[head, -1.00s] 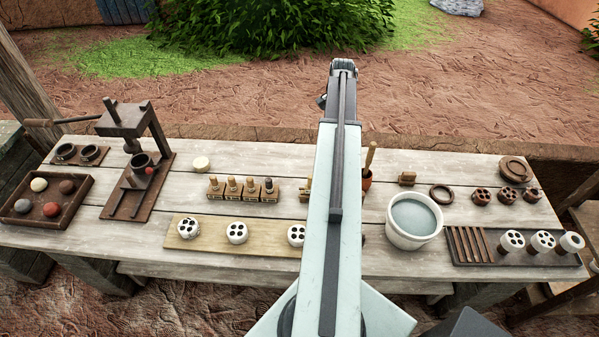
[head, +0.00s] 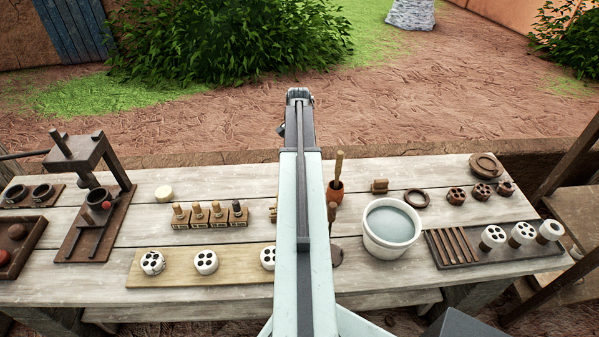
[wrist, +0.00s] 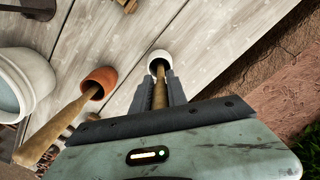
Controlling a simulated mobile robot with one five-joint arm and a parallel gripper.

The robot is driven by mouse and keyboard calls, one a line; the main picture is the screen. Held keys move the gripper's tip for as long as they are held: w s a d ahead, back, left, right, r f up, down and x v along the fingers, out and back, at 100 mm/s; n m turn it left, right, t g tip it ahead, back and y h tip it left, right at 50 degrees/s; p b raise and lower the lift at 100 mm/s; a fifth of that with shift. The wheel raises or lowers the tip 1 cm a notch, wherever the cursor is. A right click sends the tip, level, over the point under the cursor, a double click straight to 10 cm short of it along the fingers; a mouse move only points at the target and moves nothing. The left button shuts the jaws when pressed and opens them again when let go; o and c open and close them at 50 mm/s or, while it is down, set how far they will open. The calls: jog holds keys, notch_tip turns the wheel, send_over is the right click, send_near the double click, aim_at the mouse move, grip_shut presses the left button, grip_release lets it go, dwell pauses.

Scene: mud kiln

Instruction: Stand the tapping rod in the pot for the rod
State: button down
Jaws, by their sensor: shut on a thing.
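In the wrist view my gripper (wrist: 160,86) is shut on a pale wooden rod (wrist: 160,97), which I take to be the tapping rod. The rod's far end overlaps the mouth of a small white pot (wrist: 159,57); whether it is inside or above it I cannot tell. Left of the gripper stands an orange clay pot (wrist: 103,76) with another wooden-handled tool (wrist: 62,125) leaning in it. In the head view this clay pot (head: 335,196) stands right of my arm. My arm hides the gripper, held rod and white pot there.
A white bucket of water (head: 390,228) stands close right of the clay pot. Stamps in small blocks (head: 210,219), a board of white pieces (head: 185,279) and a press (head: 90,200) lie left. A rack (head: 455,254) lies right.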

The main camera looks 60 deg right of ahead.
notch_tip(320, 180, down, 4)
jog(key=b, duration=0.4)
jog(key=shift+r, duration=0.3)
jog(key=shift+f, duration=0.25)
jog(key=c, duration=1.3)
grip_release()
jog(key=shift+r, duration=0.1)
notch_tip(320, 180, up, 12)
jog(key=p, duration=1.2)
jog(key=shift+r+p, duration=0.25)
jog(key=shift+p, duration=0.15)
jog(key=shift+f, duration=0.15)
